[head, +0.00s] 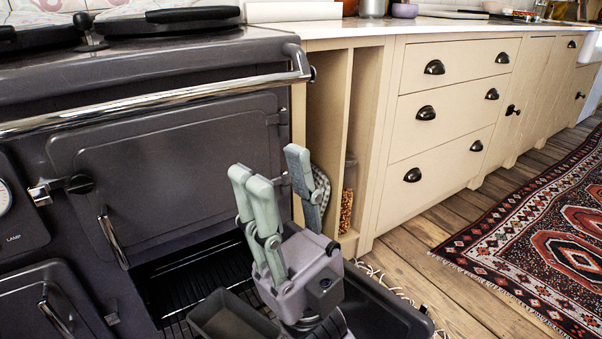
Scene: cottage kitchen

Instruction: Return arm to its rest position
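My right gripper (275,172) is in the lower middle of the head view, in front of the dark range cooker (170,150). Its pale green fingers point up and stand apart, with nothing visible between them. A dark grey tin (232,316) is just left of and below the gripper's body, partly cut off by the picture's bottom edge. I cannot tell whether the gripper touches it. My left gripper is not in view.
The cooker's lower oven (185,283) is open, showing a rack. A chrome rail (150,103) crosses the cooker's front. Cream drawers (440,115) stand right of it, with narrow open shelves between. A patterned rug (540,230) lies on the open wooden floor.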

